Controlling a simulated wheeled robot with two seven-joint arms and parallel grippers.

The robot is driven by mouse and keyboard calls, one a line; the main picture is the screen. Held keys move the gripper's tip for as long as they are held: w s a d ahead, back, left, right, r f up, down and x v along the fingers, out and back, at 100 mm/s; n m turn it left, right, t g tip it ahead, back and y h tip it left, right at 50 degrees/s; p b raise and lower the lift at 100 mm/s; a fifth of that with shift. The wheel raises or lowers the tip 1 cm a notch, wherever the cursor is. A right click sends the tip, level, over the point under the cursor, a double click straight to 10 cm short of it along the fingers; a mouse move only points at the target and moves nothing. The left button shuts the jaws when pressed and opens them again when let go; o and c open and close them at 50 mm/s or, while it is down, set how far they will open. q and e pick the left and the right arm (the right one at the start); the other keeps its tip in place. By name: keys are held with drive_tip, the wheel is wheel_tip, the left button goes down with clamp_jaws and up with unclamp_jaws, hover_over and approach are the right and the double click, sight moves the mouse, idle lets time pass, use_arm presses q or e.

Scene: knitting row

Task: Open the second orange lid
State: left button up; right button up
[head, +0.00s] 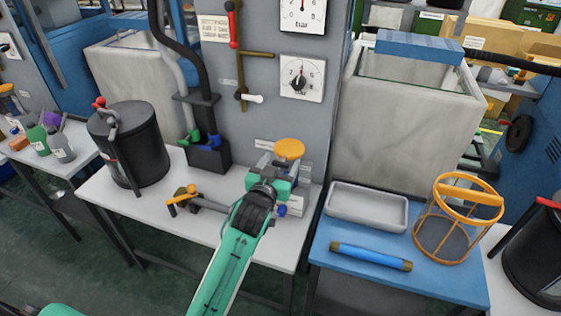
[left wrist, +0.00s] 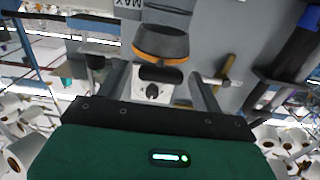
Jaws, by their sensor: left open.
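Another orange disc (head: 7,89) shows at the far left edge; I cannot tell which counts as the second lid. My left gripper (head: 276,185) is just in front of and below the near lid, partly hidden by its own wrist. In the left wrist view, its two fingers (left wrist: 160,88) stand apart and empty. A dark round piece with an orange rim (left wrist: 160,50) lies beyond the fingertips. My right gripper is not in view.
A black canister (head: 128,145) and a yellow-handled valve (head: 182,200) stand on the same table. A blue table (head: 335,282) at right holds a grey tray (head: 366,206), a blue tube (head: 370,256) and an orange wire basket (head: 458,220). Gauges (head: 301,78) hang above.

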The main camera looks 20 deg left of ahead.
use_arm(q)
drive_tip(key=shift+w, duration=0.35)
drive_tip(key=shift+c, duration=0.5)
